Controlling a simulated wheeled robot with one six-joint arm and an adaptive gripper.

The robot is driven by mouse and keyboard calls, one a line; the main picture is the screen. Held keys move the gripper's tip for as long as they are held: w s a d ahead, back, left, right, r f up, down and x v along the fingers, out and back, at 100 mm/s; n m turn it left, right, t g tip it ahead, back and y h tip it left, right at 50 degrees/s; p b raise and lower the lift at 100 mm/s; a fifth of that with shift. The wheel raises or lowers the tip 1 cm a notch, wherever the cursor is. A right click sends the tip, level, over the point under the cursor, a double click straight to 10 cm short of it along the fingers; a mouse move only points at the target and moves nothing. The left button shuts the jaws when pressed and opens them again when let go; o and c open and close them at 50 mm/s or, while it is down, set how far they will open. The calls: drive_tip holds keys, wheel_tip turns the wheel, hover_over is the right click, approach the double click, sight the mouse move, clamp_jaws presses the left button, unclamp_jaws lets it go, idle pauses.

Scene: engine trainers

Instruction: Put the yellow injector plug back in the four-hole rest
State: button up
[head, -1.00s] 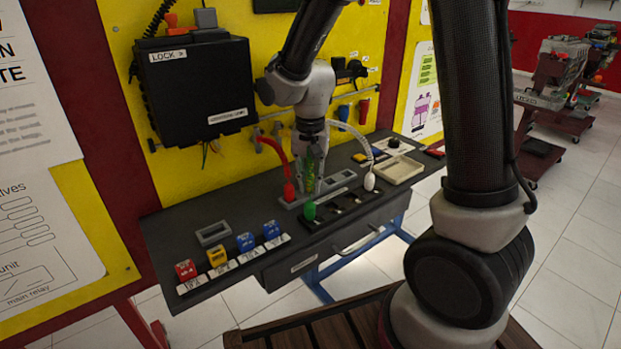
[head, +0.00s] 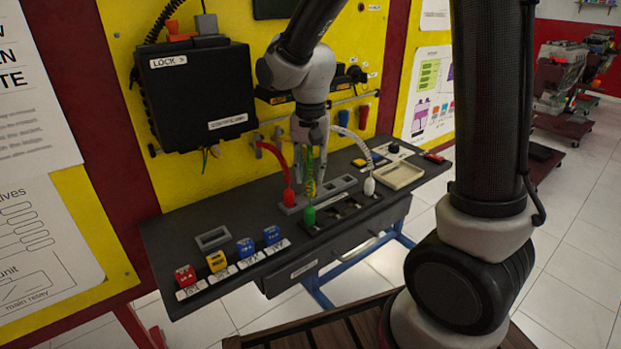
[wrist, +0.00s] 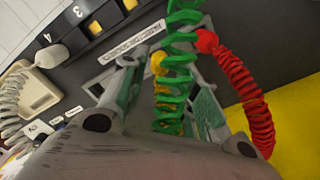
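My gripper (head: 311,178) is over the grey four-hole rest (head: 343,184) on the bench. In the wrist view its two fingers (wrist: 163,75) stand apart, on either side of the yellow injector plug (wrist: 157,62) and the coiled leads. The plug shows as a small yellow knob between the fingertips, partly covered by the green coil, and appears clear of both fingers. Its foot is hidden, so I cannot tell how deep it sits in the rest. The red plug (head: 290,198) stands at the rest's left end. Right-hand holes look empty.
A beige tray (head: 401,177) lies to the right; coloured blocks (head: 217,261) stand front left.

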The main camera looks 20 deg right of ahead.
drive_tip(key=shift+r, duration=0.5)
drive_tip(key=shift+r, duration=1.1)
drive_tip(key=o, duration=0.6)
drive_tip(key=shift+c, duration=0.2)
drive_tip(key=shift+r, duration=0.1)
wheel_tip(320, 180, up, 12)
